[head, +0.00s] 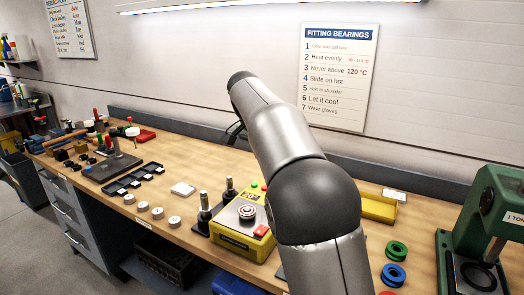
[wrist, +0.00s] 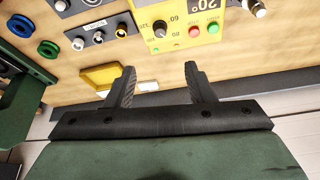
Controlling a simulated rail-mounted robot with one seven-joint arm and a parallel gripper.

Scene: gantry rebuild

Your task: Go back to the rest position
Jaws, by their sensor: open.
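My gripper (wrist: 158,82) shows in the wrist view with its two dark ribbed fingers spread apart and nothing between them. Below the fingers in that view is bare bench wood and the dark strip at the back of the bench. In the head view my arm rises from the bottom right over the bench and bends toward the upper left. Only a small dark part of my gripper (head: 235,129) shows there, in front of the wall, and the rest is hidden behind the arm.
A yellow heater (head: 240,238) with a dial and buttons stands mid-bench, also in the wrist view (wrist: 178,28). A yellow tray (head: 379,208) lies behind my arm. A green press (head: 485,225) stands at right, near green (head: 396,250) and blue (head: 393,275) rings. Two dark posts stand left of the heater.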

